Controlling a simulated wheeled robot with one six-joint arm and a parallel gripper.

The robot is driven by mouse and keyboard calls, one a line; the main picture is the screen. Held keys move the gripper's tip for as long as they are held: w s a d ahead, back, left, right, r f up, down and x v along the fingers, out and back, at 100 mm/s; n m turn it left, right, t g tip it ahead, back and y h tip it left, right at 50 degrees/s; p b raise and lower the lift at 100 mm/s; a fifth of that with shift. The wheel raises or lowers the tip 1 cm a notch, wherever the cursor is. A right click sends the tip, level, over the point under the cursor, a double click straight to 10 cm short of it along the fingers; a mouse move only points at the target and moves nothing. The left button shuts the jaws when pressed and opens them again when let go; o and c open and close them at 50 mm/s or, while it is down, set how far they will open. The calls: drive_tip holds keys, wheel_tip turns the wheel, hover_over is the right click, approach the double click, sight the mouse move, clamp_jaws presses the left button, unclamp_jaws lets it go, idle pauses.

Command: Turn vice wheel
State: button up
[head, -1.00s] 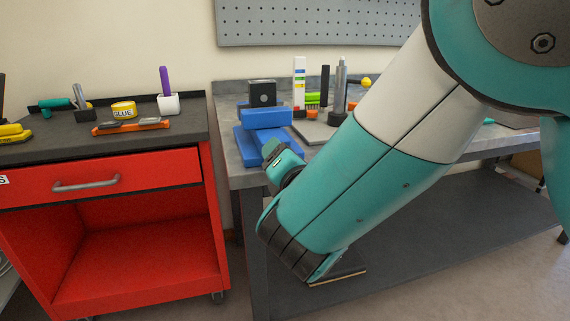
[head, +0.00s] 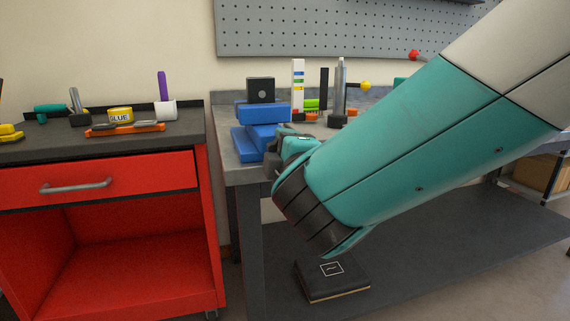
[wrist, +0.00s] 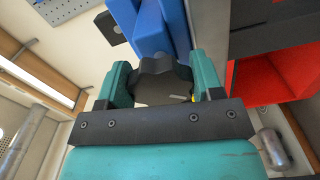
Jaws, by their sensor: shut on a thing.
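The blue vice (head: 264,112) stands at the left front of the grey workbench, and it also shows at the top of the wrist view (wrist: 155,28). Its black lobed wheel (wrist: 160,78) faces my gripper in the wrist view. My gripper (wrist: 162,82) has one teal finger on each side of the wheel and is shut on it.
Upright tools (head: 340,92) stand behind the vice. A black book (head: 332,277) lies on the bench's lower shelf. A pegboard (head: 330,28) hangs above.

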drive_tip(key=shift+d+f+m+b, duration=0.1)
drive_tip(key=shift+m+b, duration=0.8)
drive_tip(key=shift+m, duration=0.7)
drive_tip(key=o, duration=0.9)
drive_tip(key=shift+o, duration=0.2)
drive_tip(key=b+v, duration=0.2)
drive_tip(key=v, duration=1.5)
drive_tip(key=shift+s+b, duration=0.2)
drive_tip(key=shift+b, duration=0.15)
